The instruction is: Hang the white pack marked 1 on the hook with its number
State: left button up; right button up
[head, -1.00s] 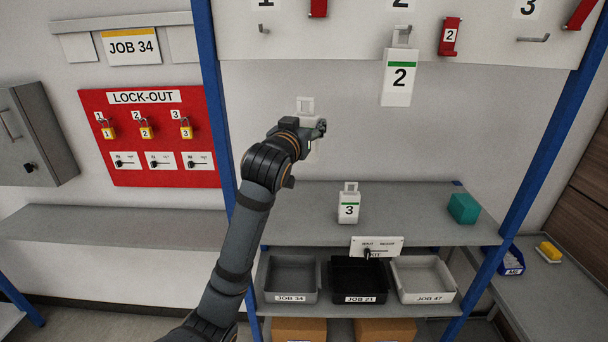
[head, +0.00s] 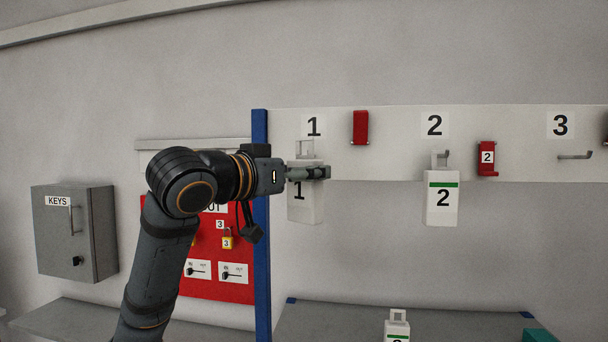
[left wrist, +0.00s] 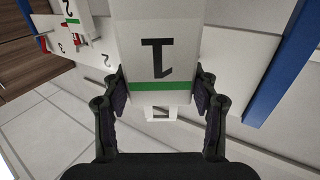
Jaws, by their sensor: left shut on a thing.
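The white pack marked 1 (head: 304,209) hangs upright from my left gripper (head: 315,173), which is shut on it near its top. Its loop handle (head: 306,150) stands up just below the number 1 label (head: 314,126) on the hook board. I cannot make out hook 1 itself or whether the loop is on it. In the left wrist view, the pack (left wrist: 155,50) shows a green band between my left fingers (left wrist: 160,100), its loop (left wrist: 160,112) pointing toward me. My right gripper is not in view.
A white pack marked 2 (head: 441,207) hangs at hook 2 (head: 440,157). Red holders (head: 360,127) and (head: 487,158) sit on the board. Hook 3 (head: 575,157) is bare. A blue post (head: 261,220) stands left of the pack. A pack marked 3 (head: 397,328) stands on the shelf below.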

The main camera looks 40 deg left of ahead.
pick_arm(q)
jog(key=shift+w+a, duration=0.3)
jog(key=shift+w, duration=0.15)
jog(key=w+a+f, duration=0.2)
jog(key=w+a, duration=0.1)
jog(key=w, duration=0.4)
jog(key=shift+w+a+p, duration=0.3)
jog(key=shift+a+p, duration=0.05)
jog(key=shift+p, duration=0.05)
dwell(0.4)
jog(key=o, duration=1.3)
jog(key=shift+r, duration=0.1)
